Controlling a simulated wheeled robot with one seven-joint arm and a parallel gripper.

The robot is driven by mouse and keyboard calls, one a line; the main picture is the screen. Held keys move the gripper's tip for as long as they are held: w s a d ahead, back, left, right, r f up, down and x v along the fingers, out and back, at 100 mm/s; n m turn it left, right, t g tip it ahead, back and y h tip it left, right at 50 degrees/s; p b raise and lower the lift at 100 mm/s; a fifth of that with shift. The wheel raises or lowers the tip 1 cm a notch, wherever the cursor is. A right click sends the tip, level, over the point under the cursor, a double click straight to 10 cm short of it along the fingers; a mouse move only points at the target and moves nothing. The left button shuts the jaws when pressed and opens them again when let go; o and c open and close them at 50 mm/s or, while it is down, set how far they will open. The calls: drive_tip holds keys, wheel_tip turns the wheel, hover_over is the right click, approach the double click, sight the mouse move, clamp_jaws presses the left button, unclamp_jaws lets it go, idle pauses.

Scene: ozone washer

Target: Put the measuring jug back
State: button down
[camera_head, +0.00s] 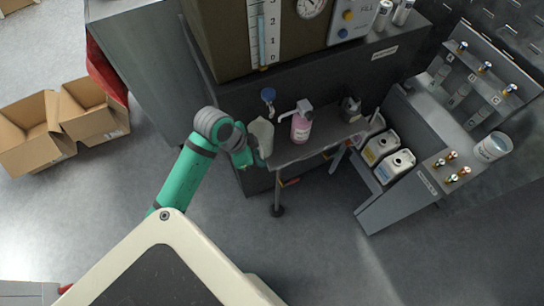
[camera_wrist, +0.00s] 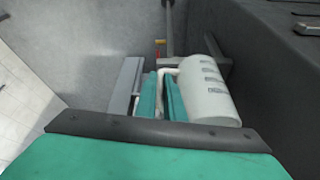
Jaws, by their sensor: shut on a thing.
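The measuring jug (camera_wrist: 207,90) is a pale cylinder with dark graduation marks and a white loop handle. In the wrist view the teal fingers of my gripper (camera_wrist: 161,96) are closed around its handle. In the head view the pale jug (camera_head: 261,134) is at the left end of a small grey table (camera_head: 318,146). My gripper (camera_head: 246,158) is just to its left, partly hidden by my wrist. I cannot tell whether the jug touches the table.
A pink pump bottle (camera_head: 300,126) and a dark container (camera_head: 351,108) stand on the table. White canisters (camera_head: 390,158) sit in a cabinet at right. A tank with a gauge (camera_head: 264,36) stands behind. Cardboard boxes (camera_head: 35,130) lie at far left. Floor in front is clear.

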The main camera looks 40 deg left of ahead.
drive_tip(key=shift+w+d, duration=0.45)
drive_tip(key=shift+w, duration=0.4)
drive_tip(key=shift+w+d, duration=0.45)
drive_tip(key=shift+w, duration=0.4)
drive_tip(key=shift+w+d+f, duration=0.1)
drive_tip(key=shift+w+d, duration=0.1)
drive_tip(key=shift+w, duration=0.1)
drive_tip(key=shift+s+f, duration=0.1)
drive_tip(key=shift+f, duration=0.55)
drive_tip(key=c, duration=1.9)
unclamp_jaws()
drive_tip(key=shift+o, duration=0.2)
drive_tip(key=v, duration=1.2)
drive_tip(key=shift+a, duration=0.15)
